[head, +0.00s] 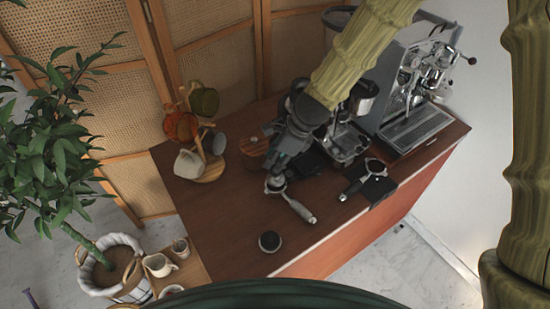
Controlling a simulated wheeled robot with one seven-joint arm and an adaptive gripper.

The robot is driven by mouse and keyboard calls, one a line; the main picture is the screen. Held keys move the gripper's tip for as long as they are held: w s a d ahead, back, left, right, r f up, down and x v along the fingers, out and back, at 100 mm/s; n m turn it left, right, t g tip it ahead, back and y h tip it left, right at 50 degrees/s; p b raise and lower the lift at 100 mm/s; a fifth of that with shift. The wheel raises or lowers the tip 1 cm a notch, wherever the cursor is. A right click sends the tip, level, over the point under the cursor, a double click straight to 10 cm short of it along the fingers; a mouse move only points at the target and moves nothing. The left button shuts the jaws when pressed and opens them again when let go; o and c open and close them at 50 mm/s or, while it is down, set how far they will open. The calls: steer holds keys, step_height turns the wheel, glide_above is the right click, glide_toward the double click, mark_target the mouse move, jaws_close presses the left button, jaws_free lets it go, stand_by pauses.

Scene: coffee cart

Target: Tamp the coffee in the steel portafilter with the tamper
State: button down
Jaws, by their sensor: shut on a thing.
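A steel portafilter (300,211) lies on the wooden cart top with its handle pointing to the front right. Its round head is just below my gripper and partly covered by it. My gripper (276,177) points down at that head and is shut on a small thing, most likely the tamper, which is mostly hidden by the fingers. I cannot tell whether it touches the coffee, and the coffee itself is hidden. A second portafilter (373,168) with a dark handle rests on a black mat (382,191) to the right.
A dark round piece (269,241) with a pale rim sits near the cart's front edge. A mug tree (209,168) with several mugs stands at the left. The espresso machine (417,127) fills the back right. The front left cart top (220,225) is clear.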

steer(key=shift+r, duration=0.15)
step_height(320, 180, up, 2)
steer(key=shift+r+p, duration=0.2)
steer(key=shift+p, duration=1)
steer(key=shift+r, duration=1.15)
